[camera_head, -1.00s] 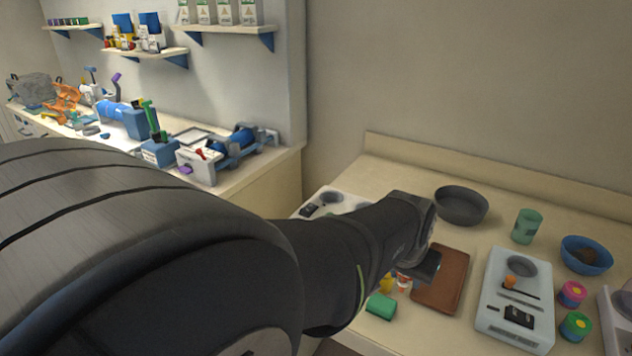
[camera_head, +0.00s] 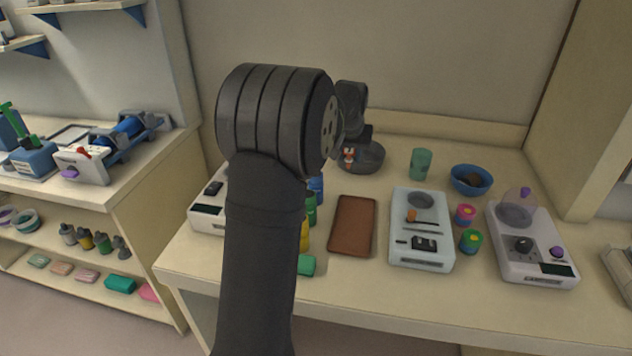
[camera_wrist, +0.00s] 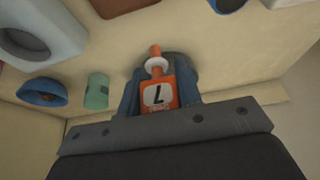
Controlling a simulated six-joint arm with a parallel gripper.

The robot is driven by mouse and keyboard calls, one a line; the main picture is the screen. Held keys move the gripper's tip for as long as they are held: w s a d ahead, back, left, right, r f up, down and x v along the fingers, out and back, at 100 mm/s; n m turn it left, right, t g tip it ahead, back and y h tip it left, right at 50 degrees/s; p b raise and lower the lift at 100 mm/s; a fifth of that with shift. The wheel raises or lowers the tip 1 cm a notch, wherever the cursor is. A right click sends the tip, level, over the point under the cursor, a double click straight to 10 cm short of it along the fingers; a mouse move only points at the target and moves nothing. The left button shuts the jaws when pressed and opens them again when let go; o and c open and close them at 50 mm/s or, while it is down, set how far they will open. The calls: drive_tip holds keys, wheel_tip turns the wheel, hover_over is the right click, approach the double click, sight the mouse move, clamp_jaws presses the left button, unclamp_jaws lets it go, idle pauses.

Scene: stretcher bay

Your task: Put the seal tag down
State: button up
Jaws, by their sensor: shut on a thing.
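The seal tag is orange with a white label bearing a black 7 (camera_wrist: 158,99); an orange stem and white collar stick out beyond it. My gripper (camera_wrist: 158,88) is shut on it, with one finger on each side. In the head view the tag shows small, orange and white (camera_head: 349,156), below my gripper (camera_head: 352,140). It is held at the dark grey bowl (camera_head: 372,164) at the back of the bench. In the wrist view the bowl (camera_wrist: 178,62) lies behind the tag. I cannot tell how high the tag is above the bowl.
A green cup (camera_head: 421,164) and a blue bowl (camera_head: 471,181) stand right of the grey bowl. In front are a brown tray (camera_head: 352,226), a pale device (camera_head: 421,250), small round pots (camera_head: 471,241) and a white device (camera_head: 534,265). My arm hides part of the bench's left side.

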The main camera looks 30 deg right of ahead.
drive_tip(key=shift+w+d+f, duration=0.35)
drive_tip(key=shift+w+d, duration=0.3)
drive_tip(key=shift+d, duration=0.15)
drive_tip(key=w+a+f, duration=0.1)
drive_tip(key=w+f, duration=0.1)
drive_tip(key=w, duration=0.1)
drive_tip(key=w+a+f, duration=0.1)
drive_tip(key=w+f, duration=0.1)
drive_tip(key=w, duration=0.2)
drive_tip(key=w+a+f, duration=0.1)
drive_tip(key=w+f, duration=0.2)
drive_tip(key=w, duration=0.1)
drive_tip(key=shift+a, duration=0.25)
drive_tip(key=shift+w+f, duration=0.1)
drive_tip(key=shift+f, duration=1.95)
drive_tip(key=shift+f, duration=0.1)
drive_tip(key=o, duration=0.5)
drive_tip(key=shift+f, duration=0.1)
drive_tip(key=o, duration=0.4)
drive_tip(key=shift+o, duration=0.2)
